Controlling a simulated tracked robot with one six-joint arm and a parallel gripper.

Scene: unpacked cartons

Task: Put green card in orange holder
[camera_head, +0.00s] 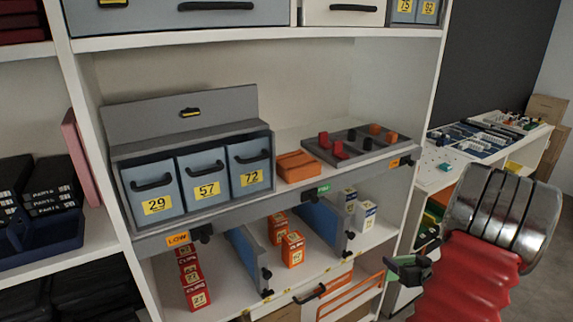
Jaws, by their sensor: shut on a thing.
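My gripper (410,268) shows as a dark shape in front of the shelf's right upright, beside my red arm. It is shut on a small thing. Its grip is small and dark, and I cannot tell clearly whether a pale greenish piece there is the green card. A small green label (324,189) sits on the front edge of the middle shelf. An orange open box (298,166), perhaps the orange holder, stands on that shelf between the grey drawer unit and the peg tray. My gripper is apart from it, lower and to the right.
The grey drawer unit (195,130) and a grey tray with red and orange pegs (350,150) flank the orange box. Red and orange cartons (292,250) and blue dividers (320,222) stand below. An orange wire rack (352,298) is lower. Shelf edges and uprights are obstacles.

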